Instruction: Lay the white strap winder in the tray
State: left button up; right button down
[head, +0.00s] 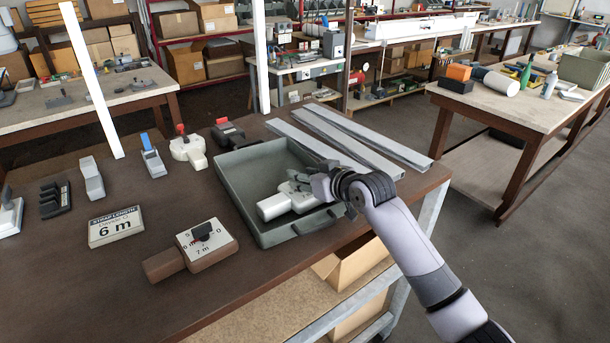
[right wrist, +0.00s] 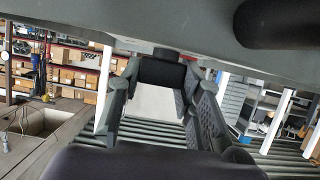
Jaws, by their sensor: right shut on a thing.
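The white strap winder (head: 274,207) is inside the grey tray (head: 238,209), in its near part. My right gripper (head: 304,186) reaches in over the tray's right side and is shut on the winder. In the right wrist view a pale surface of the winder (right wrist: 150,103) shows between the two fingers. The gripper covers part of the winder in the head view. I cannot tell whether the winder touches the tray floor. My left gripper is not in view.
Long grey profiles (head: 355,137) lie behind and right of the tray. A white device with a red top (head: 187,151), a blue-topped one (head: 152,160) and a black-and-red one (head: 228,134) stand left of it. A "6 m" sign (head: 116,228) and a dial box (head: 207,246) are nearer.

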jog(key=c, duration=1.1)
grip_release()
jog(key=shift+s+d+r, duration=0.2)
jog(key=shift+s+d, duration=0.1)
jog(key=shift+s, duration=0.1)
jog(key=b+v, duration=0.2)
jog(key=v, duration=0.9)
jog(key=shift+f, duration=0.1)
